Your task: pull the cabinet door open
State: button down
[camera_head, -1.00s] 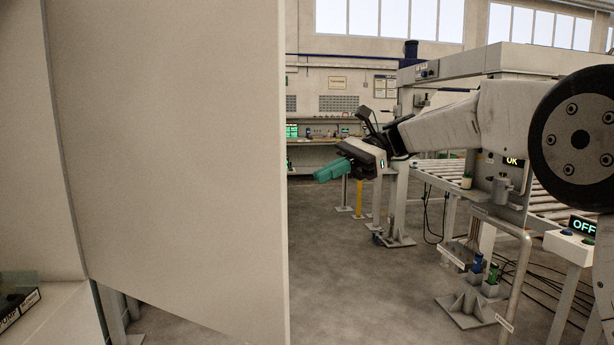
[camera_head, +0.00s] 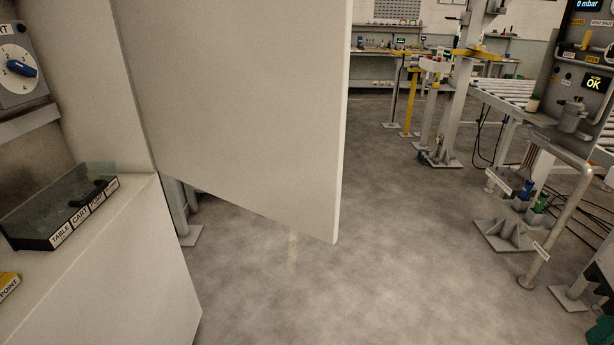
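The cabinet door (camera_head: 245,100) is a large plain pale panel filling the upper middle of the view. It stands swung out from the cabinet (camera_head: 135,85) at the left, with its free edge at the right and floor showing below it. No handle shows on the face in view. A small teal piece, which looks like part of my gripper (camera_head: 601,331), shows at the bottom right corner, well apart from the door. Most of the gripper is cut off by the frame, so its opening does not show.
A clear-sided labelled bin (camera_head: 60,212) sits on a pale ledge (camera_head: 120,265) at the left, below a panel with a blue dial (camera_head: 20,68). A pipe stand (camera_head: 560,205) and roller conveyor (camera_head: 505,95) stand at the right. The middle floor (camera_head: 330,285) is clear.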

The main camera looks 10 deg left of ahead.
aim_at(243, 104)
jog(key=u, duration=2)
jog(key=k, duration=0.65)
jog(key=z, duration=0.45)
jog(key=i, duration=0.5)
jog(key=u, duration=0.05)
